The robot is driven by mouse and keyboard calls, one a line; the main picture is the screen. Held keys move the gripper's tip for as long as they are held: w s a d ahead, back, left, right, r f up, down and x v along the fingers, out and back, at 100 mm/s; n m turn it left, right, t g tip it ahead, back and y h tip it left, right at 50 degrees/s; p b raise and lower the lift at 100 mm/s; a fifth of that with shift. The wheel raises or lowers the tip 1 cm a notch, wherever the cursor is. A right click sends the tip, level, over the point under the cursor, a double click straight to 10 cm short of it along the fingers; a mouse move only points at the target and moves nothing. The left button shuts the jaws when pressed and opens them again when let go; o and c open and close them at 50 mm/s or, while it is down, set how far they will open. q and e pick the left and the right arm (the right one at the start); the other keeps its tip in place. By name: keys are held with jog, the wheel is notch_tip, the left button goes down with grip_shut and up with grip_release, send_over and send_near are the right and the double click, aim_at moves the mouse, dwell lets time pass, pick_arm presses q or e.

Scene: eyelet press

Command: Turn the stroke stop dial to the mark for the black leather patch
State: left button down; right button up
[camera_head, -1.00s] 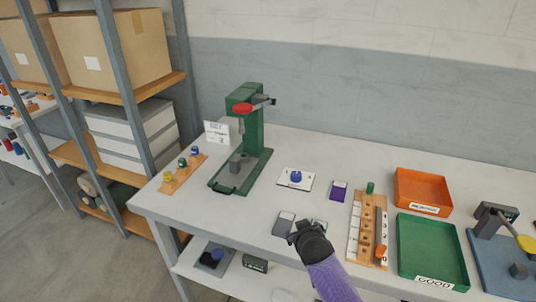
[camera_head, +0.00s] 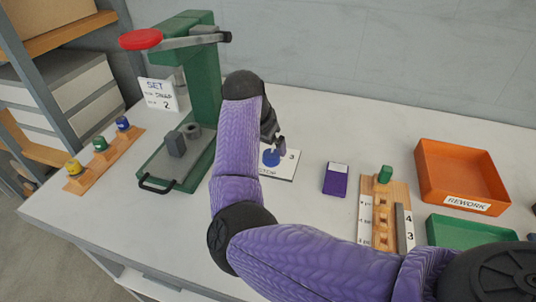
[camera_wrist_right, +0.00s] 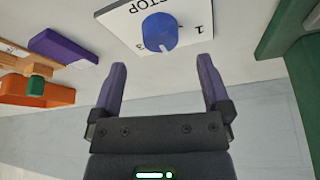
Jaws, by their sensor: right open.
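The blue stroke stop dial (camera_head: 270,158) sits on a white plate (camera_head: 285,168) marked STOP, with a 3 visible. In the right wrist view the dial (camera_wrist_right: 160,31) shows a pale pointer line toward the picture's bottom, between the 3 and the 1. My right gripper (camera_wrist_right: 163,78) is open and empty, its fingers apart from the dial and pointing toward it. In the head view the gripper (camera_head: 277,143) is over the dial, partly hidden by my right arm. No black leather patch can be made out now. My left gripper is out of view.
The green press (camera_head: 203,85) with its red-knobbed lever (camera_head: 141,39) stands left of my arm. A card (camera_head: 160,94) reads SET and 2. A purple block (camera_head: 335,180), wooden rack (camera_head: 384,200), orange REWORK tray (camera_head: 463,175) and green tray (camera_head: 468,231) lie right.

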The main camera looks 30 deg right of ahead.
aim_at(271, 154)
jog(key=b+x, duration=0.1)
jog(key=x, duration=0.4)
jog(key=shift+d+f+b, duration=0.1)
jog(key=shift+f+b, duration=0.15)
jog(key=shift+b, duration=0.15)
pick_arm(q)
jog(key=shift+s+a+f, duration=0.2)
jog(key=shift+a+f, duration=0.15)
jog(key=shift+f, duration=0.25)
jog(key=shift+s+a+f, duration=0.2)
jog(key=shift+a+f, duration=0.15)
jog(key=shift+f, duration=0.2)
